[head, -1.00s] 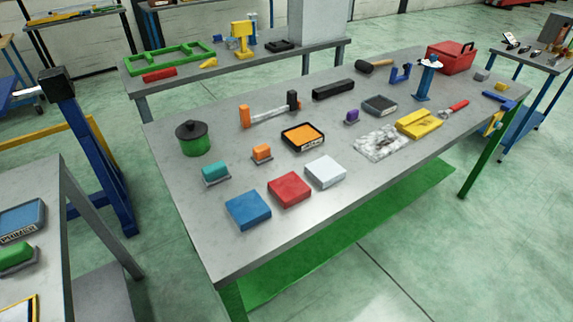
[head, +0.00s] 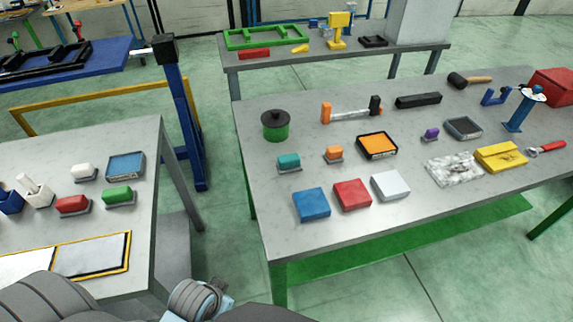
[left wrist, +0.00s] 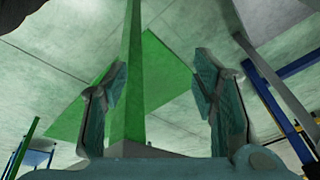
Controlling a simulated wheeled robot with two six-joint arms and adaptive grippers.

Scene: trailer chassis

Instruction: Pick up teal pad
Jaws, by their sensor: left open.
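The teal pad (head: 289,161) is a small teal block on a dark grey base. It sits on the large grey table (head: 258,195) near its left side, in front of the green pot with a black lid (head: 275,125). My left gripper (left wrist: 158,100) is open and empty in the left wrist view, with the floor and a green table leg beyond its fingers. The teal pad does not show in that view. Part of my arm shows at the bottom left of the head view, well away from the pad. My right gripper is not in view.
An orange pad (head: 334,152) stands to the right of the teal pad. Blue (head: 311,204), red (head: 352,194) and white (head: 390,185) blocks lie in front. Another table (head: 140,230) at the left holds several pads and trays. A blue post (head: 186,130) stands between the tables.

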